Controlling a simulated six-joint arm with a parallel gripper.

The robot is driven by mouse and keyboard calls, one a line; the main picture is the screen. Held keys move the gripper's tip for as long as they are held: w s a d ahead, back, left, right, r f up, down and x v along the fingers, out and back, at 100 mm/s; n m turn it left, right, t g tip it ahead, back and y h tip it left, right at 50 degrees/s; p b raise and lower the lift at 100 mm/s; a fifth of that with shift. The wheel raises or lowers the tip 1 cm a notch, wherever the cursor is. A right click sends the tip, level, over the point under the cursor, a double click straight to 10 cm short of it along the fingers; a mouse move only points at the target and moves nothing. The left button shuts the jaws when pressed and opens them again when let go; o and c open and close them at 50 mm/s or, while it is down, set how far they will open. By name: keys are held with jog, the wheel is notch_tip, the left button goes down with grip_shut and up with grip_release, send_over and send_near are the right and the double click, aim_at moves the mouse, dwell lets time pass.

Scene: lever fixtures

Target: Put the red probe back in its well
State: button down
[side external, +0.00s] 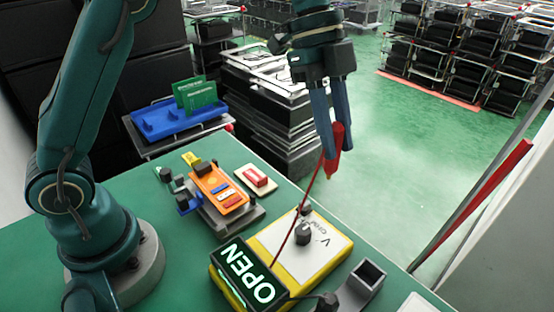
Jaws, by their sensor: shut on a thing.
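My gripper (339,152) is shut on the red probe (333,165), high above the right part of the green table. The probe hangs roughly upright, its narrow end down. A thin red lead (312,185) runs from it to the yellow meter (268,243), whose display (248,274) reads OPEN in lit letters. A grey square holder with a dark opening (370,272) stands right of the meter and looks like the well. It appears empty, and the probe is well above it and apart from it.
A dark knob (303,234) stands up from the meter face. An orange fixture (217,187) with blue and red parts and a small white plate with a red block (256,178) sit left of the meter. A blue tray (178,118) with green boards is behind.

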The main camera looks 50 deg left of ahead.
jog(key=shift+s+d+f, duration=0.55)
jog(key=shift+d+f, duration=1.35)
jog(key=shift+d, duration=0.15)
jog(key=shift+s+d+f, duration=0.5)
jog(key=shift+d+f, duration=1.35)
jog(key=shift+d, duration=0.25)
jog(key=shift+s+d+f, duration=0.55)
jog(key=shift+d+f, duration=1.35)
jog(key=shift+d, duration=0.15)
jog(key=shift+f, duration=0.1)
jog(key=c, duration=0.7)
grip_release()
